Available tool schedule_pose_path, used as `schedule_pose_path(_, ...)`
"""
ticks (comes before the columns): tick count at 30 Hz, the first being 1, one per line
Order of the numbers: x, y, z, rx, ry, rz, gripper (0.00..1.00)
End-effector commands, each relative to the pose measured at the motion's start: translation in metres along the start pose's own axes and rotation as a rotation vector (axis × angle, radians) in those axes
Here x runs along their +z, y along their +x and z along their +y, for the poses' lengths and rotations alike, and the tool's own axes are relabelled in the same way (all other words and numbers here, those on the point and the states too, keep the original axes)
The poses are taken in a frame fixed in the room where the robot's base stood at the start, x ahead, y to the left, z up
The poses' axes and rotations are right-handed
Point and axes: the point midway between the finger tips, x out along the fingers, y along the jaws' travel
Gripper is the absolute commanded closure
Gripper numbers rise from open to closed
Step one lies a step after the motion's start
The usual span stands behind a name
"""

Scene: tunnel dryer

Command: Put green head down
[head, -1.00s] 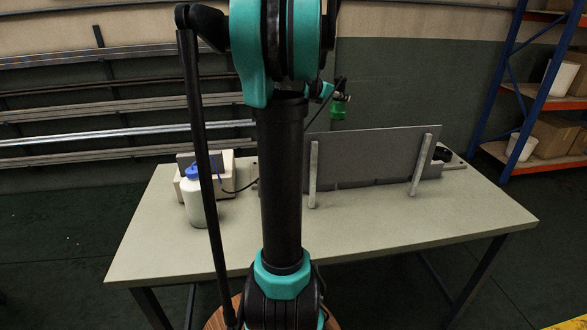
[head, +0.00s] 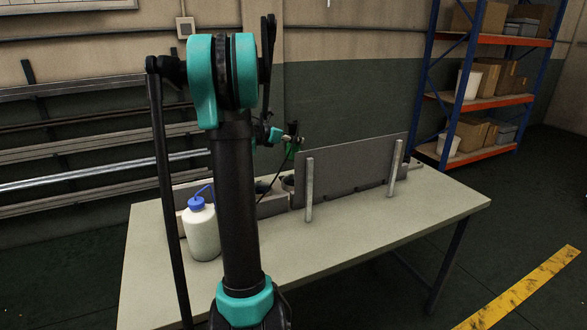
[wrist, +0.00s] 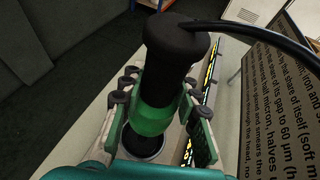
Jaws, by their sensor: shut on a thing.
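The green head (wrist: 152,118) has a green body, a black top and a black cable curving off to the right. My gripper (wrist: 155,112) is shut on its green body, one finger on each side. In the head view the green head (head: 289,150) is small and partly covered by my gripper (head: 283,140), above the back of the table near the panel's left end. In the wrist view a dark round opening or cup (wrist: 142,143) shows below the head; I cannot tell whether they touch.
A grey upright panel (head: 350,168) with two pale posts (head: 309,190) stands on the table (head: 400,215). A white bottle with a blue cap (head: 203,232) stands at the left. Dark round parts (head: 263,187) sit behind. The table's front right is clear.

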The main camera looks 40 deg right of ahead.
Motion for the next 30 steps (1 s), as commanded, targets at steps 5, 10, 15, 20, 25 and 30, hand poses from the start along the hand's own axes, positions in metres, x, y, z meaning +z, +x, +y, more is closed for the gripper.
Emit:
schedule_pose_path(5,-0.035,0.015,0.000,0.000,-0.001,-0.001,1.00)
schedule_pose_path(10,-0.061,0.026,0.000,0.001,-0.001,-0.001,1.00)
schedule_pose_path(15,-0.073,0.031,0.000,0.001,-0.001,-0.001,1.00)
schedule_pose_path(20,-0.080,0.034,0.000,0.001,-0.001,-0.001,1.00)
schedule_pose_path(25,-0.099,0.041,0.000,0.001,-0.001,-0.001,1.00)
schedule_pose_path(30,-0.110,0.046,0.000,0.001,-0.001,-0.001,1.00)
